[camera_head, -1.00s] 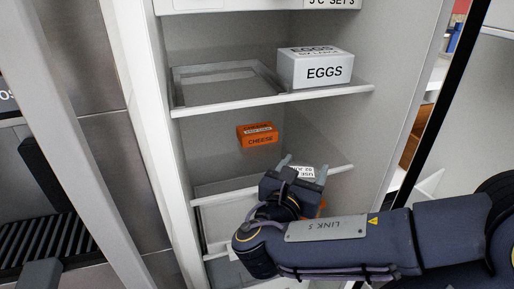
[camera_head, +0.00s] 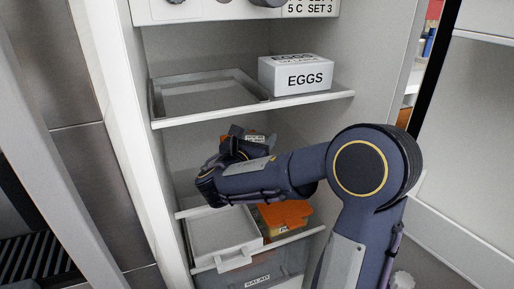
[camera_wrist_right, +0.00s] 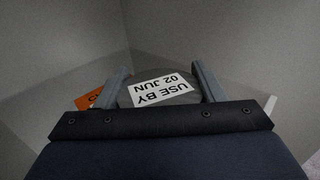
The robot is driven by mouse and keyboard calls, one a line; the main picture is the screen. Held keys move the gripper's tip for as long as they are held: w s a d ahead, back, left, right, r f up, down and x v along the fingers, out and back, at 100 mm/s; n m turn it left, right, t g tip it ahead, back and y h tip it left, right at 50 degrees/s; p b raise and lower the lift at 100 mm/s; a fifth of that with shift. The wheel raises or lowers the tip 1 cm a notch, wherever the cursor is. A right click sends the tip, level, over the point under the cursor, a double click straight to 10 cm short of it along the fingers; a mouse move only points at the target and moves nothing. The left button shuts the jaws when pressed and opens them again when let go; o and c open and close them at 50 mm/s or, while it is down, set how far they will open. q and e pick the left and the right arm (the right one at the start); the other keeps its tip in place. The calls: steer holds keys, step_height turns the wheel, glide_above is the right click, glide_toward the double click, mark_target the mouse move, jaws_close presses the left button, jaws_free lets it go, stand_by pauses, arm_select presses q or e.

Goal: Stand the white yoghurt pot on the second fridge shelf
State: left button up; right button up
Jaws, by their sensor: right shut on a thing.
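My right gripper (camera_head: 240,142) is inside the fridge, just above the second visible shelf (camera_head: 192,211), below the eggs shelf. In the right wrist view its two fingers (camera_wrist_right: 160,85) are shut on the yoghurt pot (camera_wrist_right: 185,99), whose round top looks grey in the shade. A white label (camera_wrist_right: 160,90) reading "USE BY 02 JUN" lies on the pot's top. In the head view the pot is hidden by my gripper and arm, so I cannot tell whether its base touches the shelf. My left gripper is out of view.
An eggs box (camera_head: 296,76) and a tray (camera_head: 205,92) stand on the shelf above. An orange-lidded box (camera_head: 285,213) and a white tray (camera_head: 222,233) are below.

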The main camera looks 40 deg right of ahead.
steer(key=shift+f, duration=1.45)
steer(key=shift+f+b, duration=0.25)
steer(key=shift+b, duration=0.2)
steer(key=o, duration=1.2)
steer(key=shift+r, duration=0.2)
steer(key=shift+s+a, duration=0.1)
steer(key=shift+a, duration=0.15)
steer(key=v, duration=0.7)
